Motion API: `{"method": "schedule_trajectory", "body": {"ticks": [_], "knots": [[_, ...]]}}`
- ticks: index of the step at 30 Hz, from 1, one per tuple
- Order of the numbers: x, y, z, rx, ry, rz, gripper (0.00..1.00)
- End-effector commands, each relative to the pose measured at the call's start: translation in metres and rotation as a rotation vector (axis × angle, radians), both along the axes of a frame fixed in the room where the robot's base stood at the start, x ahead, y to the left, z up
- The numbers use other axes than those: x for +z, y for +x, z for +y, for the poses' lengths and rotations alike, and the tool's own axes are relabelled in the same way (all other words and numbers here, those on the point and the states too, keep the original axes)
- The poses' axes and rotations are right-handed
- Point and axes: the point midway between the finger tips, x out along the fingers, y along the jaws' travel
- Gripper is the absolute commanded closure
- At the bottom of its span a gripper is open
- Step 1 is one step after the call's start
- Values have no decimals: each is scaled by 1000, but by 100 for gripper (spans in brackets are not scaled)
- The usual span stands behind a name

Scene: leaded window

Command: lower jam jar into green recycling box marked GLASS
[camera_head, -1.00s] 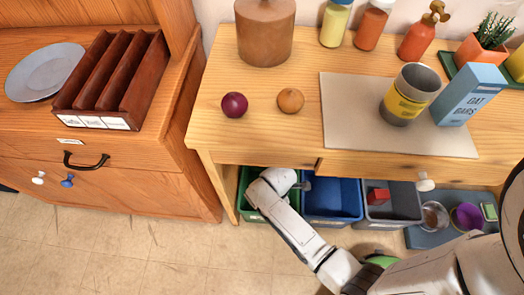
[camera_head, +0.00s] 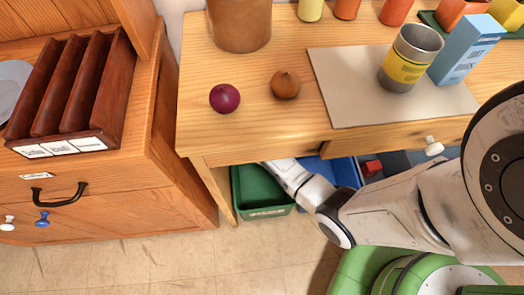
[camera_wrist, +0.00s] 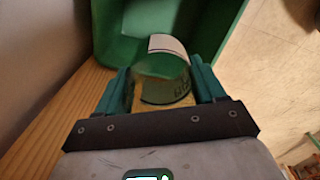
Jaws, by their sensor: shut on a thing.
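The green recycling box (camera_head: 262,188) is on the floor under the table's left end, partly hidden by the tabletop and my arm. It fills the upper part of the wrist view (camera_wrist: 215,25); no GLASS marking is readable. My gripper (camera_wrist: 163,88) is shut on the clear jam jar (camera_wrist: 158,92), which shows between its two teal fingers with a pale label. The jar's far end overlaps the green box in the wrist view; I cannot tell how deep it is relative to the rim. In the head view, gripper and jar are hidden beneath the table.
The wooden tabletop (camera_head: 260,135) overhangs the boxes. A wooden cabinet (camera_head: 130,185) stands at left. Floor in front of the green box is clear.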

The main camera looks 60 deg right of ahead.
Motion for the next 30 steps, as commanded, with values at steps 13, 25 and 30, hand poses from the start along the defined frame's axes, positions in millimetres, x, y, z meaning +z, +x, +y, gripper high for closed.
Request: {"method": "schedule_trajectory", "body": {"ticks": [13,25,30], "knots": [[-61,-3,2,-1,4,5,67],[-91,-3,3,0,4,5,67],[-90,-3,3,0,4,6,67]]}}
